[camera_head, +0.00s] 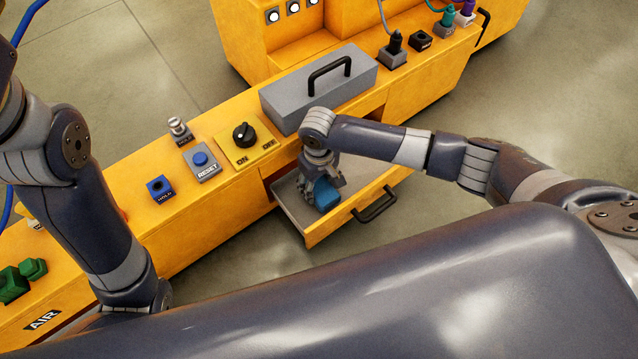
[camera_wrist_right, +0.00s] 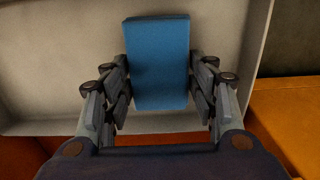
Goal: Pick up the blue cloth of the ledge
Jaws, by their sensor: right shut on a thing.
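The blue cloth (camera_head: 326,196) looks like a smooth, folded, block-shaped piece. It is in the open drawer (camera_head: 294,204) of the yellow console, not on a ledge. My right gripper (camera_head: 322,180) reaches down into the drawer. In the right wrist view the blue cloth (camera_wrist_right: 158,50) sits between the fingers of my right gripper (camera_wrist_right: 158,88), which are shut on it from both sides. I cannot tell whether the cloth still touches the drawer floor. My left arm shows at the left, but its gripper is not in view.
A grey lidded box (camera_head: 285,103) with a black handle (camera_head: 329,76) stands on the console above the drawer. The rotary switch (camera_head: 244,134), reset button (camera_head: 201,160) and blue holder (camera_head: 161,189) lie to its left. The drawer's front has a black handle (camera_head: 375,205).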

